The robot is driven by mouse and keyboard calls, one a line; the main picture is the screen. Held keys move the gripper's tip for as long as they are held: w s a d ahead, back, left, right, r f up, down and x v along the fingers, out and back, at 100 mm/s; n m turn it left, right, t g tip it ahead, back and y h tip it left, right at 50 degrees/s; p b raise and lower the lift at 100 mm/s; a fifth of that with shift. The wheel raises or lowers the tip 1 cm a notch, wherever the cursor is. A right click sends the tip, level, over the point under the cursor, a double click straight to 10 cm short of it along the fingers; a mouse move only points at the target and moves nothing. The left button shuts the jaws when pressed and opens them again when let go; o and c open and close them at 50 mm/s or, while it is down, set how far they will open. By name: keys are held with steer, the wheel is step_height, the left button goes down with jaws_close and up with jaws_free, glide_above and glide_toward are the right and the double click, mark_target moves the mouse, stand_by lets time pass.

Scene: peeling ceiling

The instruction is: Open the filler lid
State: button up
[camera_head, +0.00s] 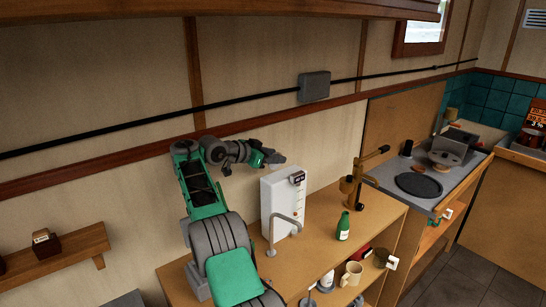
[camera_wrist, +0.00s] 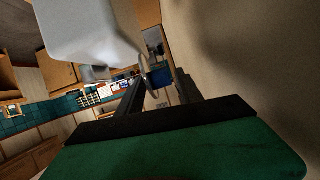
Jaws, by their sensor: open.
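A white upright machine (camera_head: 285,208) with a small dark display stands on the wooden counter in the head view. No separate filler lid can be made out on it. My gripper (camera_head: 275,158) is at the height of the machine's top, close to its upper left edge and near the wall. In the wrist view, my gripper (camera_wrist: 160,76) shows two dark fingers held apart, with nothing clearly held. A pale smooth body (camera_wrist: 88,30) at the upper left looks like the machine, close to the fingers.
A mug (camera_head: 351,274) sits on the shelf below. The wall (camera_head: 245,125) is close behind my gripper.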

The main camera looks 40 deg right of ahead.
steer(key=v, duration=0.7)
steer(key=shift+a, duration=0.35)
steer(key=shift+a+r, duration=0.1)
